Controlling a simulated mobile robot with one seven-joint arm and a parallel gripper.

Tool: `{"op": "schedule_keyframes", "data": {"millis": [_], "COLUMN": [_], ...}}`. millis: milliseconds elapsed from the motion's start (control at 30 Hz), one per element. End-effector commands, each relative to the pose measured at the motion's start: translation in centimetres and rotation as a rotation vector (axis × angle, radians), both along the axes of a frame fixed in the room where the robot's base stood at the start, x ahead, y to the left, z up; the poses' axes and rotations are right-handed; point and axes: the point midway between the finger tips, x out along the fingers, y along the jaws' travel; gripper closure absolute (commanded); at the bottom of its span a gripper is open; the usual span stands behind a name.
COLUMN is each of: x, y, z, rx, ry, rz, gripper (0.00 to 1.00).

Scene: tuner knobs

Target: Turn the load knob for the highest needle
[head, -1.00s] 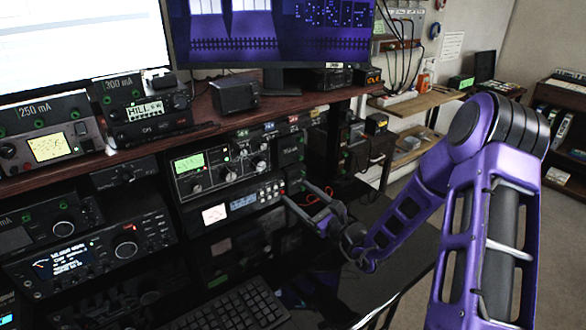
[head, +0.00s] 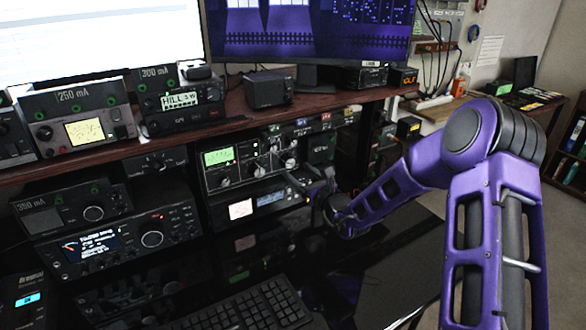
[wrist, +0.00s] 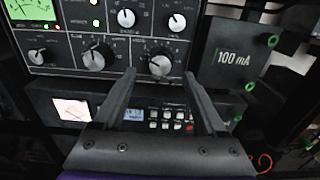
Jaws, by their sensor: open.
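The tuner (head: 240,172) is a dark panel with a green-lit meter (head: 217,157) and several knobs, on the lower shelf. In the wrist view, the meter (wrist: 30,10) shows only in part, at the top left; I cannot read its needle. A large silver-faced knob (wrist: 160,65) at the panel's lower right lies between my fingertips as seen; contact cannot be told. Another large knob (wrist: 98,58) is to its left. The labels are too blurred to tell which is the load knob. My gripper (wrist: 159,74) is open, pointing at the panel; it also shows in the head view (head: 308,182).
A radio unit (wrist: 150,113) with a small screen sits under the tuner. A box marked 100 mA (wrist: 235,55) with green terminals stands to the right. A keyboard (head: 245,305) lies on the black desk. Monitors and meters fill the upper shelf.

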Motion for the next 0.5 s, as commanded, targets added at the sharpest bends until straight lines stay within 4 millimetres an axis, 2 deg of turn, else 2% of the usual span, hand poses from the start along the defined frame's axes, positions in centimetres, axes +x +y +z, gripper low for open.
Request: {"op": "schedule_keyframes", "data": {"millis": [200,500], "x": [2.4,3.0], "y": [1.6,2.0], "z": [0.0,0.0], "rx": [0.001,0.000], "ry": [-0.001,0.000], "rz": [-0.001,-0.001], "gripper": [0.26,0.26]}}
